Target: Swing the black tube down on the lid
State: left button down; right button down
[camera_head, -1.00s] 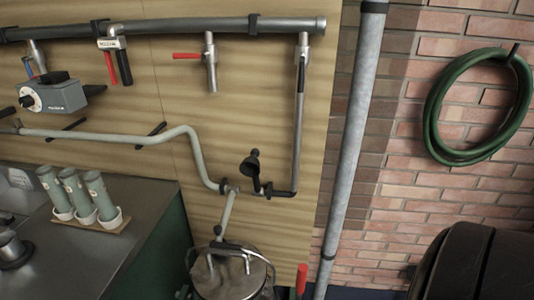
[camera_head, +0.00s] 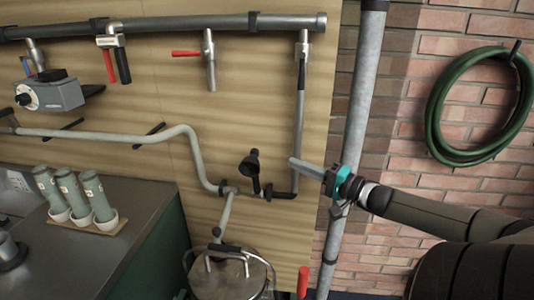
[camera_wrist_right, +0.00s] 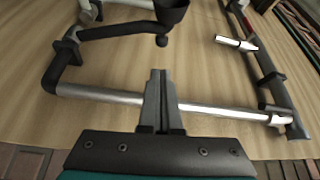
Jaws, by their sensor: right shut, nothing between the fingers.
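The black tube (camera_head: 256,180) stands up from the pipe joint on the board, with a round flared cup at its top. In the right wrist view the black tube (camera_wrist_right: 118,30) runs across the upper part, its cup at the top edge. The metal lid (camera_head: 222,282) of the churn lies below it, at the bottom of the head view. My right gripper (camera_head: 293,161) is shut and empty, its tips pointing left at the lower steel pipe, right of the tube and apart from it. Its tips (camera_wrist_right: 159,73) also show in the wrist view. My left gripper is not seen.
A vertical steel pipe (camera_head: 297,125) ends in a black elbow beside the tube. A bent grey pipe (camera_head: 120,136) crosses the board to the left. Red-handled valves (camera_head: 187,54) hang from the upper rail. A thick grey pole (camera_head: 347,150) stands to the right.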

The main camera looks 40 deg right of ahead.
dwell(0.3)
